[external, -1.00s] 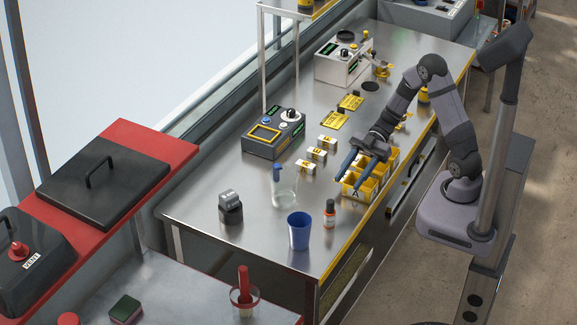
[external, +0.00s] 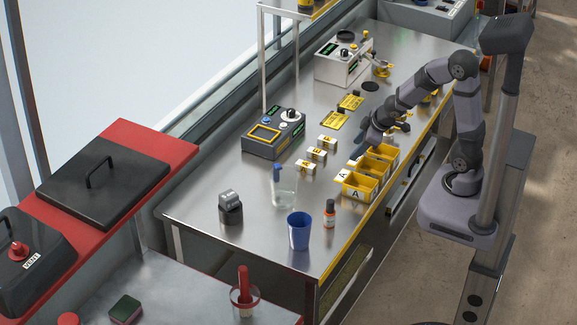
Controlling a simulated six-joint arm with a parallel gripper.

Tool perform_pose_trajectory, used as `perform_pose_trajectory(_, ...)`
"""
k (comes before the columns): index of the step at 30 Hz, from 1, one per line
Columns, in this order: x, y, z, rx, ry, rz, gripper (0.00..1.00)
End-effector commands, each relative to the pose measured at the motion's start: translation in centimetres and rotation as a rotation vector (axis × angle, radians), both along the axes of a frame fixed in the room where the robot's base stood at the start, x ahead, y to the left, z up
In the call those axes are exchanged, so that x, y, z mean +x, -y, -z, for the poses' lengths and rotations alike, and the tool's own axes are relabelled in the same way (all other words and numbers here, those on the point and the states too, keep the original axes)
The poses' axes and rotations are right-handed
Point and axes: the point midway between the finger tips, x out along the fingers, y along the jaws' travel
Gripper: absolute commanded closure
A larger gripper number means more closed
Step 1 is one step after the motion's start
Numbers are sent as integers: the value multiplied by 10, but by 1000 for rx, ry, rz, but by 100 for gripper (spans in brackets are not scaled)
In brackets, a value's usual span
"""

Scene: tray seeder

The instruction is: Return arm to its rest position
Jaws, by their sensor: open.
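My gripper (external: 371,141) is above the steel bench, just behind the yellow bins, with its arm folded back toward its base at the right. It is open with nothing seen between its fingers, though the fingers are small and partly hidden at this angle. The front yellow bin (external: 359,187), marked A, stands at the bench's right edge, with more yellow bins behind it. My gripper is apart from the bins' front row.
The steel bench (external: 262,215) holds a blue cup (external: 299,231), an orange bottle (external: 329,213), a clear spray bottle (external: 284,189), a black stamp-like device (external: 230,207), a grey control box (external: 274,134) and a white instrument (external: 342,60). The bench's front left is fairly clear.

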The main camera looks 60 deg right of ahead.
Motion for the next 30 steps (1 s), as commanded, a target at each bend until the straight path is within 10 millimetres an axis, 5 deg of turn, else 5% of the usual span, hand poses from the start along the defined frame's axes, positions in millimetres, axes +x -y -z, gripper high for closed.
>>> perform_pose_trajectory(6, -95, -24, 5, 95, -284, 217, 56)
perform_pose_trajectory(12, -148, -54, 3, 186, -453, 294, 56)
perform_pose_trajectory(30, -164, -64, 2, 216, -503, 311, 56)
